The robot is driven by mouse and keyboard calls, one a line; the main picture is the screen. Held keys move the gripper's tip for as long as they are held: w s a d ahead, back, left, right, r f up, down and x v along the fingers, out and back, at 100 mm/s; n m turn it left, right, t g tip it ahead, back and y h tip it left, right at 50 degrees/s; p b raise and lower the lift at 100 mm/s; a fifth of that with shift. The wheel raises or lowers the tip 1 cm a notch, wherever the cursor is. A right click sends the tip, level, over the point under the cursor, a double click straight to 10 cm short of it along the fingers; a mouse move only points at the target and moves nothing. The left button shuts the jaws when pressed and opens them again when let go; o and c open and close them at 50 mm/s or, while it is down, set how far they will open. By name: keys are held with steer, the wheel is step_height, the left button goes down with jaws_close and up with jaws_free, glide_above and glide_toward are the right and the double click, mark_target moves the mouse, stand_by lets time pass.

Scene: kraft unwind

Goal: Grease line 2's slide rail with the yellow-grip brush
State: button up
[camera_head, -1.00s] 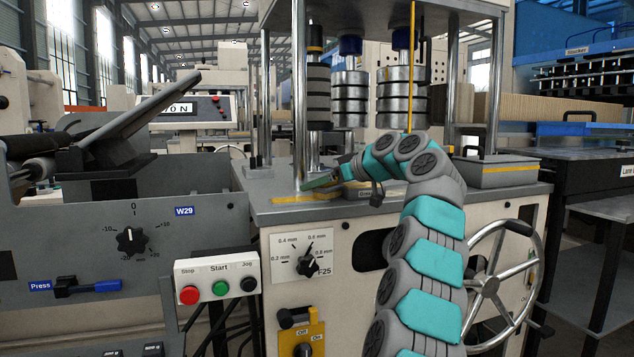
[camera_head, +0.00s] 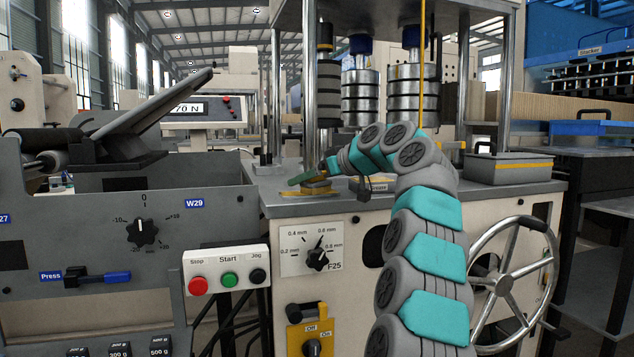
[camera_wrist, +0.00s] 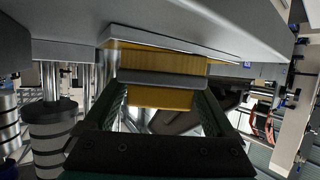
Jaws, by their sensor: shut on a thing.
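My gripper (camera_head: 306,179), with green fingers, is low over the grey machine deck, beside the upright metal posts. In the wrist view my gripper (camera_wrist: 160,92) is shut on a yellow piece (camera_wrist: 160,98) crossed by a dark bar, which I take to be the yellow-grip brush. Its bristles are hidden. A yellow-edged flat part (camera_head: 300,193) lies on the deck just under the fingers; I cannot tell whether they touch. A small label by my wrist, seemingly "Grease" (camera_head: 379,187), is partly covered by my arm. I cannot tell which part is line 2's slide rail.
Stacked metal rollers (camera_head: 360,95) hang above the deck behind my gripper. A grey tray with a yellow stripe (camera_head: 515,168) stands at the deck's right. A handwheel (camera_head: 505,280) and a Stop/Start/Jog box (camera_head: 228,276) are on the front. The left unit (camera_head: 90,225) stands close by.

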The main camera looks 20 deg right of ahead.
steer(key=shift+a+r+b, duration=0.15)
steer(key=shift+a+b, duration=0.9)
steer(key=shift+a, duration=3.55)
steer(key=shift+r, duration=0.1)
step_height(320, 180, up, 6)
steer(key=p, duration=0.5)
steer(key=shift+w, duration=0.1)
steer(key=shift+p, duration=0.3)
step_height(320, 180, up, 3)
steer(key=shift+f+p, duration=0.1)
steer(key=shift+p, duration=1.05)
